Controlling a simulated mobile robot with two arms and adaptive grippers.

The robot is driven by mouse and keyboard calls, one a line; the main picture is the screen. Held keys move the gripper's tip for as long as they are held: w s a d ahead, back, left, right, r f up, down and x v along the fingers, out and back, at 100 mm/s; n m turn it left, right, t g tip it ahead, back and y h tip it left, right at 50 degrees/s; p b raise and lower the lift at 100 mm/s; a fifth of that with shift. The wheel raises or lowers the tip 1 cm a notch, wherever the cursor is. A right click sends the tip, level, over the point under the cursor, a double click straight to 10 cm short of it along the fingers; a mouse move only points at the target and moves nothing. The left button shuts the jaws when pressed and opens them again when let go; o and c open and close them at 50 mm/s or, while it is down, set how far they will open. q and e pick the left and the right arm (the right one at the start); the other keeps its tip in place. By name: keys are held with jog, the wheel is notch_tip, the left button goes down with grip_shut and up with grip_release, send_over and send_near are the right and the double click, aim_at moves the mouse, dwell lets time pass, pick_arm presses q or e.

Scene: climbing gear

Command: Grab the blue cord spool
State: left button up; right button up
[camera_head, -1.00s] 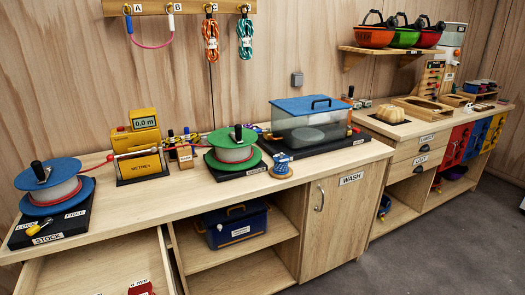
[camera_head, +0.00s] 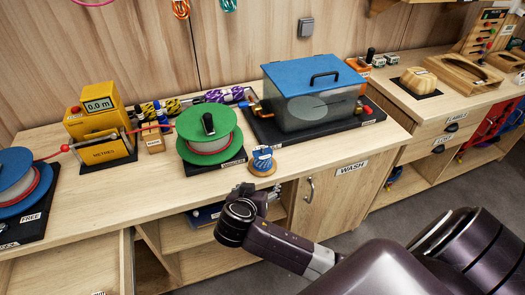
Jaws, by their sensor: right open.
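The small blue cord spool (camera_head: 262,158) stands upright near the front edge of the worktop (camera_head: 160,200), on a round wooden base and with a pale label on its side. It is right of the green-flanged reel (camera_head: 207,135) and in front of the clear wash tank (camera_head: 315,100). My right gripper (camera_head: 272,191) is just in front of and below the spool, by the worktop's front edge. It is open and apart from the spool; its fingers are small and dark in this view. My left gripper is not in view.
A blue-flanged reel (camera_head: 18,185) stands at the left, and a yellow meter (camera_head: 97,120) behind. An open drawer (camera_head: 75,265) juts out below the worktop at the left. A cupboard door (camera_head: 325,205) with a handle is close to my right arm.

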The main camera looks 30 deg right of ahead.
jog(key=m+t+h, duration=0.1)
jog(key=m+h, duration=0.1)
send_near(261, 155)
jog(key=shift+w+d+f, duration=0.15)
jog(key=shift+d+f, duration=0.35)
jog(key=shift+d, duration=0.05)
jog(key=shift+w+d+f, duration=0.2)
jog(key=shift+d+f, duration=0.35)
jog(key=shift+w+d+r, duration=0.1)
jog(key=shift+w+d, duration=0.85)
jog(key=shift+w+d+f+p, duration=0.25)
jog(key=shift+w+d+p, duration=0.15)
jog(key=shift+p, duration=0.15)
jog(key=p+x, duration=0.1)
jog(key=x, duration=0.3)
jog(key=shift+w+a+f+p, duration=0.1)
jog(key=shift+w+a+p, duration=0.1)
jog(key=shift+p, duration=0.1)
jog(key=shift+w+d+f, duration=0.1)
jog(key=shift+d+f, duration=0.1)
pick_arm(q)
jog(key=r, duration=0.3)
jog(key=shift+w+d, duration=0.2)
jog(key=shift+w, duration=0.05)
pick_arm(e)
jog(key=c, duration=1.2)
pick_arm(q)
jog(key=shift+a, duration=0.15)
pick_arm(e)
jog(key=shift+c, duration=0.4)
